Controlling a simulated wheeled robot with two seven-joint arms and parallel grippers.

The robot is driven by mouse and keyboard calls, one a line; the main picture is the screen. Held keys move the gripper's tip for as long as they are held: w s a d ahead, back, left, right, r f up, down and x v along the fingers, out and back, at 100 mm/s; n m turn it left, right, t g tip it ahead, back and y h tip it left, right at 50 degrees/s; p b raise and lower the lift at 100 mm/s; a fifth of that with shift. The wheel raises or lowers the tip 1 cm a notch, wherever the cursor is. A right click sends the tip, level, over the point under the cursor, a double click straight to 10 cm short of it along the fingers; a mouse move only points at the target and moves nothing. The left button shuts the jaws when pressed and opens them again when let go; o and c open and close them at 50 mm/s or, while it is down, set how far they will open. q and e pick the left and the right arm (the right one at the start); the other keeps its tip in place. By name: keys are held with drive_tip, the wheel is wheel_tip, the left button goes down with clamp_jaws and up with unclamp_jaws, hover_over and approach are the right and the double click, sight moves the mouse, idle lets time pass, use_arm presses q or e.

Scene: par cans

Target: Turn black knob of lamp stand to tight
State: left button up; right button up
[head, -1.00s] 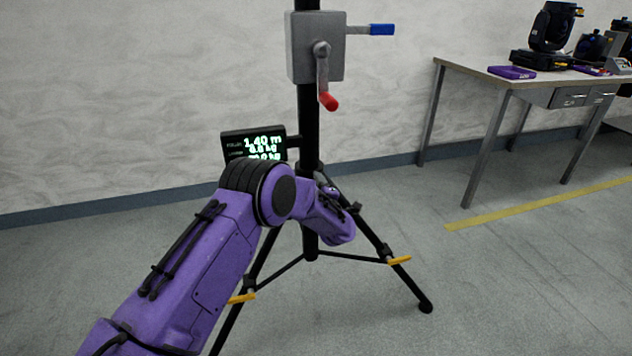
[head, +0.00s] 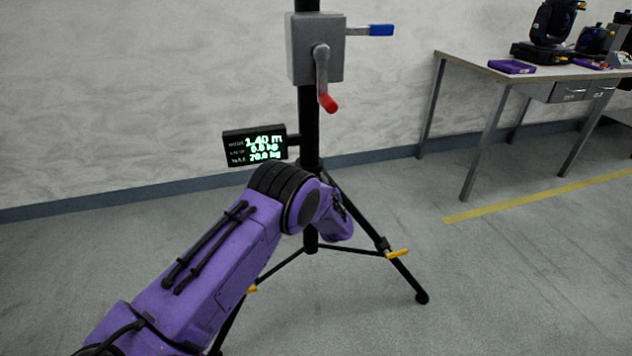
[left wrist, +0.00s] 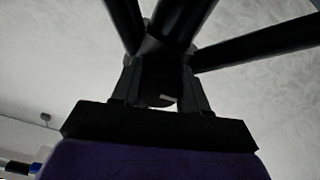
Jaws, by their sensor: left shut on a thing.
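The lamp stand (head: 308,128) is a black upright pole on spread tripod legs. A grey winch box (head: 303,60) with a red-tipped crank (head: 327,103) and a blue-tipped lever (head: 381,30) is on the pole. My left arm reaches to the stand's leg junction, and the arm hides its gripper in the head view. In the left wrist view my left gripper (left wrist: 160,98) is shut on a dark knob (left wrist: 160,80) just below where the pole and legs meet. A small pale mark shows on the knob. My right gripper is not in view.
A lit display (head: 254,145) reading 1.40 m is fixed beside the pole. Yellow levers (head: 398,254) sit on the tripod legs. A table (head: 490,75) with stage lamps (head: 545,35) and a purple case (head: 511,67) stands at the right. The floor between is clear.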

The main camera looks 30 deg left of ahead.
use_arm(q)
drive_tip(key=m, duration=0.3)
drive_tip(key=shift+s+f+m, duration=0.1)
drive_tip(key=shift+f+m, duration=0.1)
drive_tip(key=shift+m, duration=0.2)
drive_tip(key=m, duration=0.3)
drive_tip(key=shift+m+p, duration=0.3)
drive_tip(key=shift+p, duration=0.05)
drive_tip(key=m, duration=0.3)
drive_tip(key=shift+s+f+m, duration=0.1)
drive_tip(key=shift+m, duration=0.2)
drive_tip(key=shift+a+m, duration=0.1)
drive_tip(key=shift+m, duration=1.9)
